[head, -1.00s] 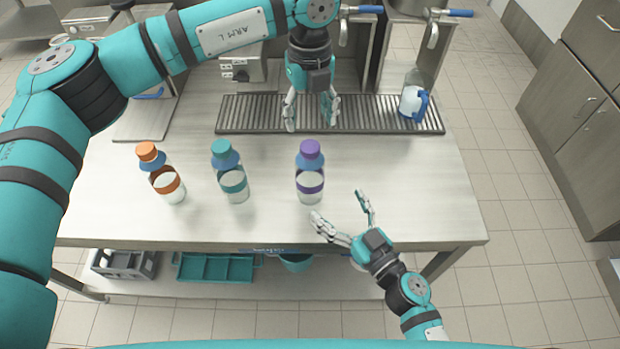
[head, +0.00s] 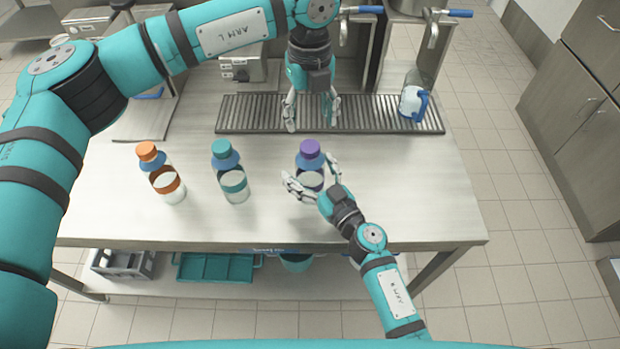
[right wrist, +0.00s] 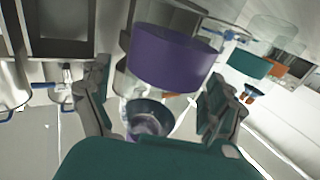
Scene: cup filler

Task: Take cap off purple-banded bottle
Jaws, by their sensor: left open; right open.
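The purple-banded bottle (head: 311,163) stands upright on the table with its purple cap (head: 310,147) on. My right gripper (head: 308,188) is open, with one finger on each side of the bottle's lower body; I cannot tell if they touch it. In the right wrist view, the purple band (right wrist: 172,58) shows large between the open fingers (right wrist: 155,110), and part of the bottle is hidden by the gripper. My left gripper (head: 311,112) is open and empty above the grated strip, behind the bottle and apart from it.
A teal-banded bottle (head: 233,182) and an orange-banded bottle (head: 167,185) stand to the left on the table (head: 420,205). A blue-handled jug (head: 413,103) stands at the right end of the drain grate (head: 375,115). The table's right side is clear.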

